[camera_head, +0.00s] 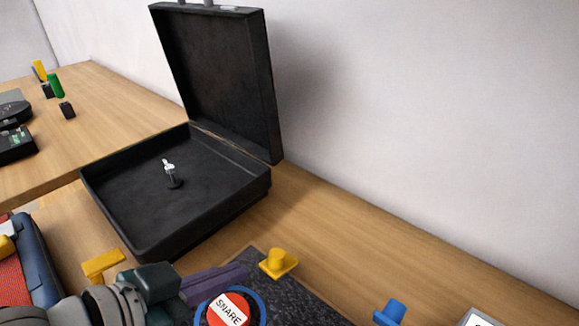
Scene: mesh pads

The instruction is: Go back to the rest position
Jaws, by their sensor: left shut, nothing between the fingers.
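My left gripper (238,271) comes in from the left along the bottom edge. Its purple-grey fingers are shut with nothing between them. They are just above and behind the red round button marked SNARE (229,308), which has a blue ring, and left of a yellow knob piece (278,262). A dark speckled pad (300,298) lies under that area. My right gripper is not in view.
An open black case (215,205) stands behind my gripper, its lid upright, with a small silver-topped peg (171,175) inside. A blue piece (390,312) is at the lower right. A red-and-blue item (38,262) is at the left. The wood right of the case is clear.

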